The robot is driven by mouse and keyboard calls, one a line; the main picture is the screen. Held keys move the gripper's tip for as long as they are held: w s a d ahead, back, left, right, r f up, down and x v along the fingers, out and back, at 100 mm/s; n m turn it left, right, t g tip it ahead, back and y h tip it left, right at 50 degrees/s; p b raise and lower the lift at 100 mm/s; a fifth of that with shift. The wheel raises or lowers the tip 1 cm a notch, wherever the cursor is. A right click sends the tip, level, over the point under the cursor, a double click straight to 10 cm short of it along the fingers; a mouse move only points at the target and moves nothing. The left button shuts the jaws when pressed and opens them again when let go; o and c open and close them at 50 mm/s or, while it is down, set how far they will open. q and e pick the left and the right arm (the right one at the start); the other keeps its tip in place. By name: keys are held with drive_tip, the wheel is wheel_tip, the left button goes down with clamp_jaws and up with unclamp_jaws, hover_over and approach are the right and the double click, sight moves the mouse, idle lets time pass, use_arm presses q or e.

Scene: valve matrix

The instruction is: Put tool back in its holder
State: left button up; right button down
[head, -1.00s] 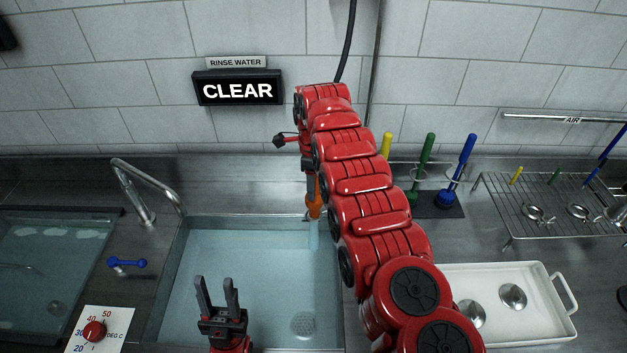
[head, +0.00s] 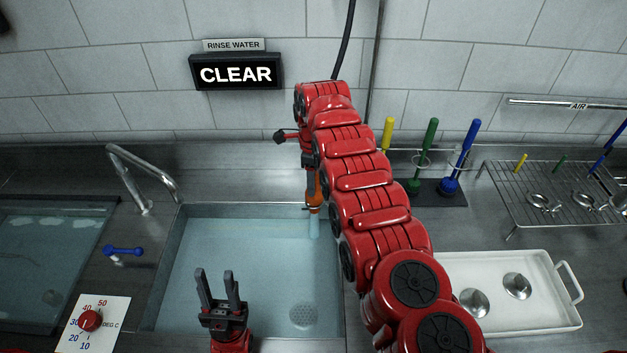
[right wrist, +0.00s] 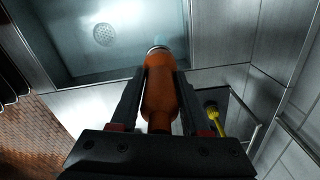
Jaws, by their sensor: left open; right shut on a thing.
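An orange tool (head: 314,190) with a metal collar at its tip shows below the end of my right arm, above the back right of the water-filled sink. My right gripper (right wrist: 158,76) is shut on this orange tool (right wrist: 160,98). A pale bluish streak (head: 314,226) shows below its tip; I cannot tell if it is water or a solid part. My left gripper (head: 217,274) is open and empty over the sink's front. A dark stand (head: 432,190) behind the sink's right side holds yellow, green and blue handled tools. I cannot tell which holder belongs to the orange tool.
A curved faucet (head: 140,175) and blue lever (head: 123,251) stand left of the sink (head: 250,270). A white tray (head: 545,322) and wire rack (head: 500,180) are at the right. A black hose (head: 346,40) hangs behind my right arm. The lit sign (head: 236,73) reads CLEAR.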

drive_tip(key=shift+f+b, duration=0.35)
drive_tip(key=shift+s+f, duration=0.1)
drive_tip(key=shift+s, duration=0.05)
idle(0.3)
drive_tip(key=c, duration=0.5)
unclamp_jaws()
drive_tip(key=shift+b, duration=0.3)
drive_tip(key=shift+o, duration=1)
drive_tip(key=shift+f, duration=0.1)
